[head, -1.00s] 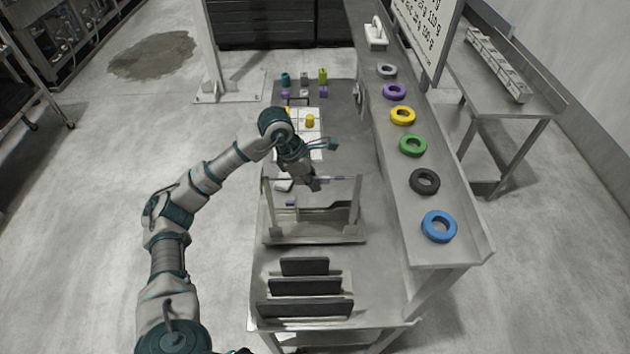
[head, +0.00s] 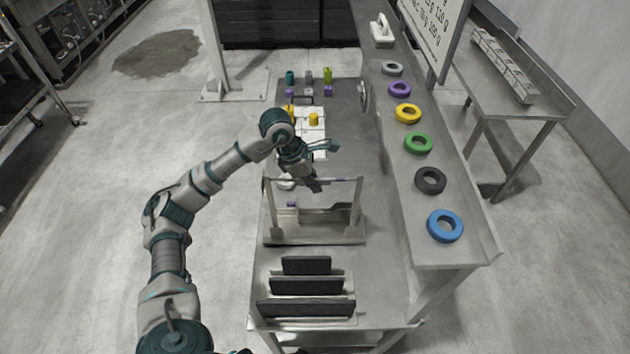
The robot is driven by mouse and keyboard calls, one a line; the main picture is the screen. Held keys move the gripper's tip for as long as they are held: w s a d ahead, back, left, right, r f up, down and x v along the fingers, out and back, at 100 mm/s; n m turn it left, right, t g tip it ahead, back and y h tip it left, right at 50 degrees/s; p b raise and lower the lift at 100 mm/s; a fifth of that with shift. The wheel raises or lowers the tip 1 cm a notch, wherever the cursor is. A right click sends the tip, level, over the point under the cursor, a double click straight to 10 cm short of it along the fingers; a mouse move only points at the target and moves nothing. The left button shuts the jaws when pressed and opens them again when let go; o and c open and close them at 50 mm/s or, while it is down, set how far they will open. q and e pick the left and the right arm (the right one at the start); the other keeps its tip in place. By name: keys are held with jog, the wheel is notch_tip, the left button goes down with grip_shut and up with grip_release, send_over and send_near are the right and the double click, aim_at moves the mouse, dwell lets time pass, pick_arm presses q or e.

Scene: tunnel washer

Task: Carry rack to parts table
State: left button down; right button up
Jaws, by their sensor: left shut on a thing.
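The rack (head: 357,212) is a pale grey open frame with a flat base, two upright ends and a thin bar across the top. It stands upright over the middle of the long grey table (head: 385,290). My left gripper (head: 315,185) is at the top bar from behind, near its middle, and is shut on it. The gripper hides part of the bar. I cannot tell whether the rack's base touches the table. My right gripper is not in view. Which surface is the parts table is not marked.
A holder with several dark plates (head: 305,287) stands in front of the rack. A white tray (head: 318,133) with yellow pieces and several small coloured parts lie behind. A raised shelf (head: 455,190) with coloured rings runs along the right. A side table (head: 535,108) stands further right.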

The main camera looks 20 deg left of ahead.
pick_arm(q)
jog(key=shift+f, duration=0.2)
jog(key=shift+d+r, duration=0.1)
jog(key=shift+d, duration=0.05)
jog(key=shift+f+b, duration=0.4)
dwell(0.3)
jog(key=c, duration=1.2)
grip_release()
jog(key=shift+s+f, duration=0.1)
jog(key=v, duration=1.2)
